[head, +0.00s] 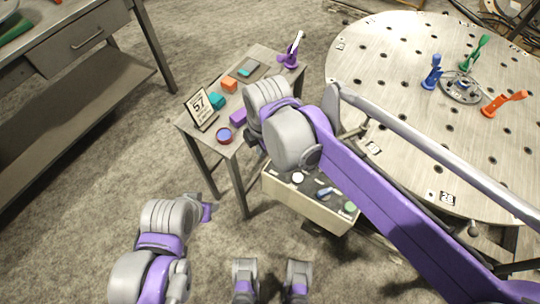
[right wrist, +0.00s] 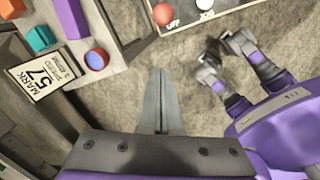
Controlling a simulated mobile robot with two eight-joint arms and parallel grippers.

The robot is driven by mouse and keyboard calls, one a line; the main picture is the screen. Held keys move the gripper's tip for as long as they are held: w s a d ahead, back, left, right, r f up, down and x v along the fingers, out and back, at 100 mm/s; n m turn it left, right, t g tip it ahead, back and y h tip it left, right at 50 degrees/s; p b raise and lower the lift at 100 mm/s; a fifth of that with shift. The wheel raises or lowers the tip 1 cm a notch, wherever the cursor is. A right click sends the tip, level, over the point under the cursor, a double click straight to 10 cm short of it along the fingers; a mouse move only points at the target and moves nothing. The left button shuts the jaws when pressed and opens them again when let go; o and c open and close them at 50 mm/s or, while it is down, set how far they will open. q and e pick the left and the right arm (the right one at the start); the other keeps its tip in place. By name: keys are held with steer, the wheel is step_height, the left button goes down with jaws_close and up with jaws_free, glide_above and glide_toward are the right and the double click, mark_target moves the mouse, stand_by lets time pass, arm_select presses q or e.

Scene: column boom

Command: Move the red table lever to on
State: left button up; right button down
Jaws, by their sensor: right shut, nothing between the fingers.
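A red ball knob (right wrist: 162,14) stands by an "OFF" label on a light panel box at the top of the right wrist view. I cannot make out this knob in the head view, where my right arm covers part of the box. My right gripper (right wrist: 161,100) is shut and empty, apart from the knob and below it in that picture. In the head view my right gripper (head: 259,144) is mostly hidden under its wrist, beside the small table. An orange-red lever (head: 505,103) stands on the round table (head: 385,60). My left arm is at lower left; its fingers do not show.
The panel box (head: 280,190) also carries a white knob (head: 298,178) and a green knob (head: 349,207). The small table (head: 187,122) holds a "57" sign (head: 200,107), blocks and a round red-and-blue piece (head: 224,135). Open floor lies left of it.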

steer(key=shift+a+f, duration=0.1)
stand_by(0.3)
steer(key=w+d+f+b, duration=0.1)
steer(key=w+d+f, duration=0.1)
steer(key=f, duration=0.6)
steer(key=shift+w+d+f+b, duration=0.15)
steer(key=shift+w+b, duration=0.15)
steer(key=shift+w, duration=0.4)
steer(key=shift+d, duration=0.1)
